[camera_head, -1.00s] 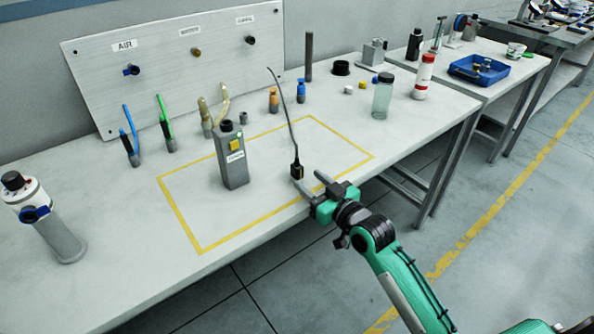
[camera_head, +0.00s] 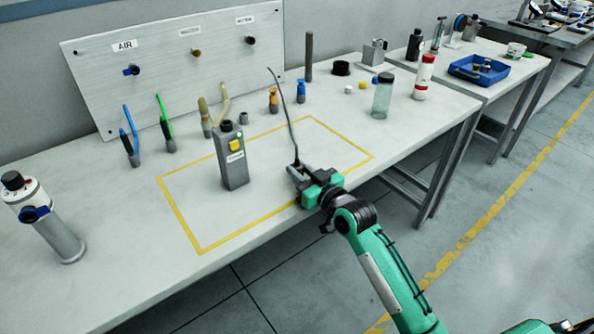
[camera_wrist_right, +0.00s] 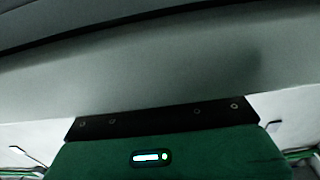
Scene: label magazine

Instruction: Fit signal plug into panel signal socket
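A dark plug (camera_head: 296,164) with a thin black cable rising from it stands at the right part of the yellow-outlined area. I take it for the signal plug. My right gripper (camera_head: 302,172) is low over the table at the plug, its fingers around or against its lower part. I cannot tell whether they are closed on it. The right wrist view shows a blurred grey surface and no clear fingertips. The grey panel (camera_head: 90,75) at the back has three sockets: blue (camera_head: 131,70), brass (camera_head: 195,52) and dark (camera_head: 250,40). Their labels are hard to read. My left gripper is out of view.
A grey box device (camera_head: 234,170) with a yellow button stands left of my right gripper. Blue, green, tan and orange connectors (camera_head: 166,143) stand before the panel. A clear bottle (camera_head: 382,98) is at the right.

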